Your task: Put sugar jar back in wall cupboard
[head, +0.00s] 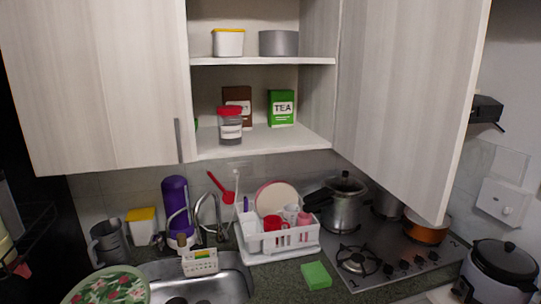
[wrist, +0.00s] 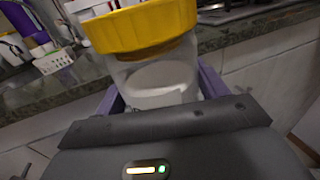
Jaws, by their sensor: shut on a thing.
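The sugar jar (wrist: 160,78) is a clear jar with a yellow lid and white contents. It fills the upper middle of the wrist view, between the purple fingers of my gripper (wrist: 161,92), which is shut on it. The jar is held in front of the counter edge. Neither my gripper nor this jar shows in the head view. The wall cupboard (head: 265,61) is open in the head view, with two shelves visible. The lower shelf (head: 270,141) holds a red-lidded jar (head: 231,127), a brown box (head: 238,98) and a green tea box (head: 282,107).
The left door (head: 95,80) and right door (head: 410,90) stand open. A yellow-rimmed container (head: 228,43) and a grey tin (head: 278,43) are on the upper shelf. The lower shelf's front right is clear. A dish rack (head: 284,243), sink and hob (head: 385,255) lie below.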

